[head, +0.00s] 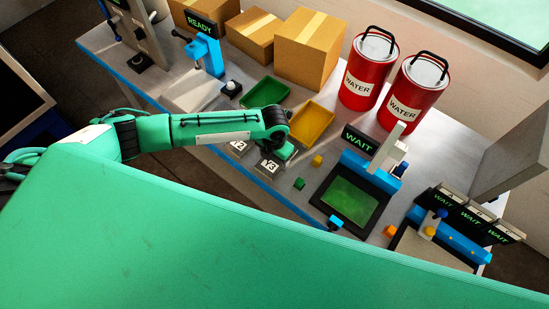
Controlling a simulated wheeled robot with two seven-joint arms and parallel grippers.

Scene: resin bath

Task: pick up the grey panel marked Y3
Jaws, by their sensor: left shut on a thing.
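Two small grey panels with white labels show on the bench below my left forearm in the head view. One grey panel (239,147) is partly covered by the arm. The other grey panel (270,166) is just to its right, at my left gripper (283,150). Their labels are too small to read surely, so I cannot tell for certain which is Y3. My left gripper points down, its fingers mostly hidden by the wrist, and is shut on the right-hand grey panel. I cannot tell whether that panel is clear of the bench. My right gripper is not in view.
A green tray (265,81) and a yellow tray (332,123) lie behind. A green cube (299,184) and a yellow cube (317,161) sit close by on the right. The resin bath (346,197) reads WAIT. Red water cans (369,77) and boxes stand at the back.

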